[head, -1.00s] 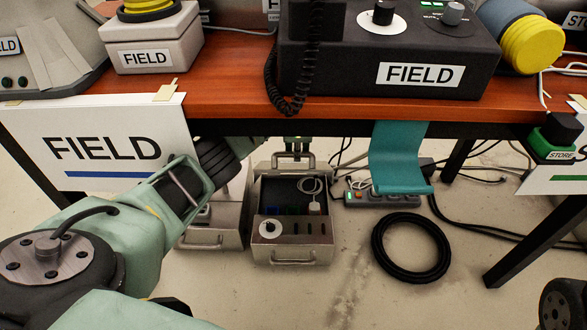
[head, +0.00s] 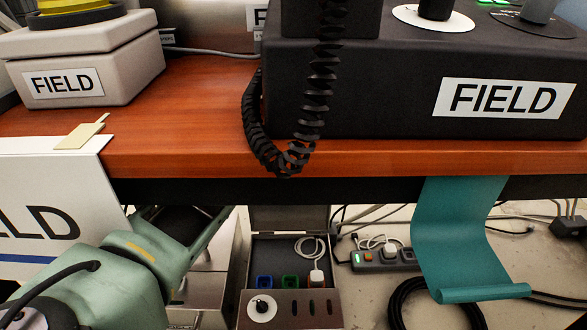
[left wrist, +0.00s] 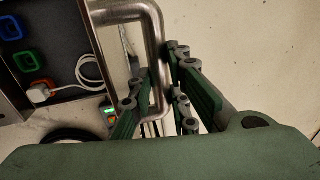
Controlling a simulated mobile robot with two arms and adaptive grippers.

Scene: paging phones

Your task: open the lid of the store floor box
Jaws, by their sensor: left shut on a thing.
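An open metal floor box (head: 287,308) stands on the floor under the table. Inside are blue and green sockets and a white plug with a coiled cable; they also show in the left wrist view. Its lid (head: 290,219) stands raised at the back. No label on it can be read. The lid's silver bar handle (left wrist: 156,60) lies between the fingers of my left gripper (left wrist: 160,105), which is shut on it. In the head view the table hides this gripper; only my left arm shows, reaching under the table. My right gripper is not in view.
The table edge (head: 350,163) overhangs the box. Another metal box (head: 212,262) stands close on its left, partly behind my arm. A teal strip (head: 455,240) hangs at the right, near a power strip (head: 382,259), cables and a black coil (head: 405,300).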

